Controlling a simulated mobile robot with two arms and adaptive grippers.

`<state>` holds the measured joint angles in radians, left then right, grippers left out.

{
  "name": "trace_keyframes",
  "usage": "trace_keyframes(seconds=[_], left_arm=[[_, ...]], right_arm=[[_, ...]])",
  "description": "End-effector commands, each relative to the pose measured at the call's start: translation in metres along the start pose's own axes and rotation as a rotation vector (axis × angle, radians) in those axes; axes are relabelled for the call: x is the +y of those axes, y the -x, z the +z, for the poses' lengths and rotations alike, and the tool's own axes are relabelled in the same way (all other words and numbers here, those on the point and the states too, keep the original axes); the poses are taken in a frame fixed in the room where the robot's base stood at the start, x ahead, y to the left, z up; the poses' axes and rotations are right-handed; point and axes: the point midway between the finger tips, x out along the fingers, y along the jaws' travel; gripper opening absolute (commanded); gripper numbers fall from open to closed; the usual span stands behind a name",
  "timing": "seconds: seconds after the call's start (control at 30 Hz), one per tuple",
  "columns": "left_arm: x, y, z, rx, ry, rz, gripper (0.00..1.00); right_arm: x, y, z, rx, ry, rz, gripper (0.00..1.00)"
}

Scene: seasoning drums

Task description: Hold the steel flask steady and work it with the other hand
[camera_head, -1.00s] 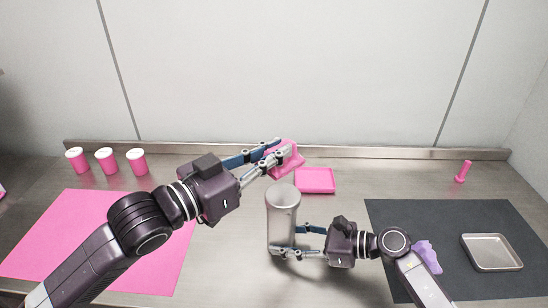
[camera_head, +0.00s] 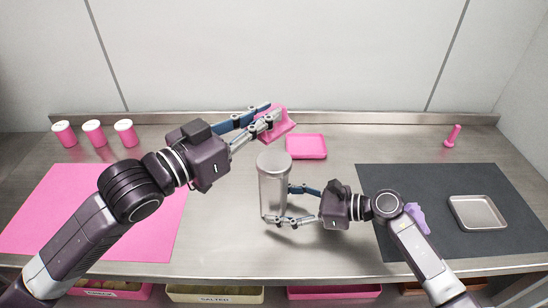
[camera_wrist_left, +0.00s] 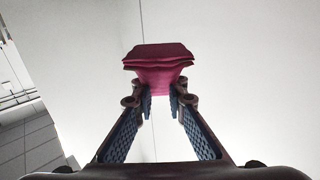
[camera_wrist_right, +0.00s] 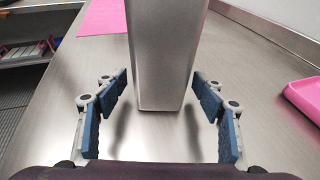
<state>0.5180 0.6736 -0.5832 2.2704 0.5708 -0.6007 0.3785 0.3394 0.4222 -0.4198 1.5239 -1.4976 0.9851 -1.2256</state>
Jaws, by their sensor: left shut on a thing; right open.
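The tall steel flask (camera_head: 274,175) stands upright near the middle of the metal bench. In the right wrist view the flask (camera_wrist_right: 165,50) is between my right gripper's fingers, with a gap on each side. My right gripper (camera_head: 280,205) is open around the flask's lower part. My left gripper (camera_head: 272,110) is farther back, above and behind the flask, shut on a pink object (camera_head: 285,121). The left wrist view shows this pink object (camera_wrist_left: 158,65) with a wider layered end beyond the fingertips. The gripper hides part of it in the head view.
A pink tray (camera_head: 306,146) lies behind the flask. Several pink cups (camera_head: 94,134) with white tops stand back left. A pink mat (camera_head: 90,215) lies left. A dark mat (camera_head: 450,240) holds a metal tray (camera_head: 477,213); a purple item (camera_head: 417,215) is beside my right arm. A pink peg (camera_head: 453,136) stands back right.

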Motion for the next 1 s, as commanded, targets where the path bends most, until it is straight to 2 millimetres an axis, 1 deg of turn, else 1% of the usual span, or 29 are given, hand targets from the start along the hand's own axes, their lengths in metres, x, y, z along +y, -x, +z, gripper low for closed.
trace_keyframes(seconds=[0.17, 0.3, 0.4, 0.5, 0.63, 0.83, 0.93, 1.0], left_arm=[[0.000, 0.000, 0.000, 0.001, 0.000, 0.000, 0.00], [0.000, 0.000, 0.000, 0.001, 0.000, 0.000, 0.00], [0.000, 0.000, 0.000, 0.001, 0.000, 0.000, 0.00], [0.000, 0.000, 0.000, 0.001, 0.000, 0.000, 0.00], [0.000, 0.000, 0.000, 0.001, 0.000, 0.000, 0.00], [0.000, 0.000, -0.002, 0.001, 0.000, 0.000, 0.00], [0.000, 0.000, -0.012, 0.001, -0.001, 0.000, 0.00], [0.000, 0.000, -0.023, 0.001, -0.001, 0.000, 0.00]], right_arm=[[-0.001, 0.034, -0.002, 0.005, 0.002, -0.003, 0.63], [-0.001, 0.065, -0.002, 0.006, 0.001, -0.002, 0.63], [0.000, 0.084, -0.002, 0.005, 0.001, -0.001, 0.63], [0.000, 0.098, -0.002, 0.004, -0.001, -0.001, 0.63], [0.000, 0.110, -0.001, 0.003, 0.001, -0.001, 0.63], [0.000, 0.114, 0.002, 0.000, 0.001, 0.000, 0.63], [0.000, 0.116, 0.011, 0.000, 0.001, 0.000, 0.63], [0.000, 0.120, 0.022, 0.000, 0.001, 0.000, 0.63]])
